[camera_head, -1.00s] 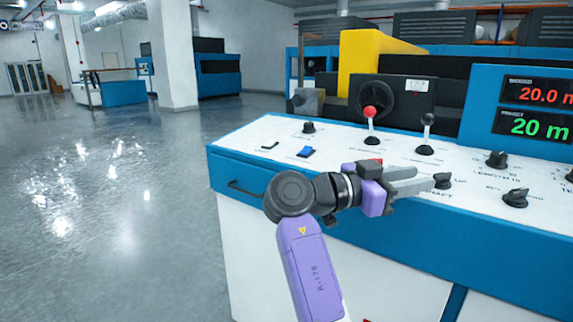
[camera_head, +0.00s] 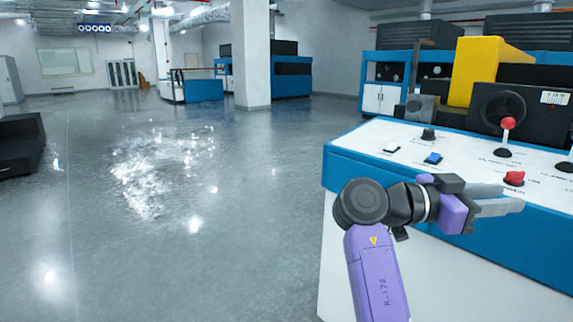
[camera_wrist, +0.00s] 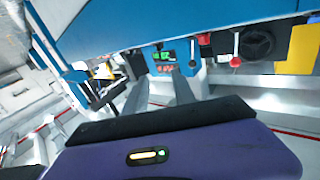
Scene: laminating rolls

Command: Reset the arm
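My arm reaches up from the bottom of the head view, and my gripper (camera_head: 511,198) points right, in front of the white-topped control console (camera_head: 350,145). Its two grey fingers are apart with nothing between them. In the wrist view the fingers (camera_wrist: 158,85) also stand apart and empty, with the blue machine (camera_wrist: 210,20) beyond them. I cannot tell how far the fingers are from the console.
The console carries a red-knobbed lever (camera_head: 508,124), a red button (camera_head: 514,177), a blue switch (camera_head: 433,158) and a black knob (camera_head: 428,134). A yellow block (camera_head: 478,75) stands behind. Open glossy floor (camera_head: 200,220) lies left, with a dark object (camera_head: 20,145) at the edge.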

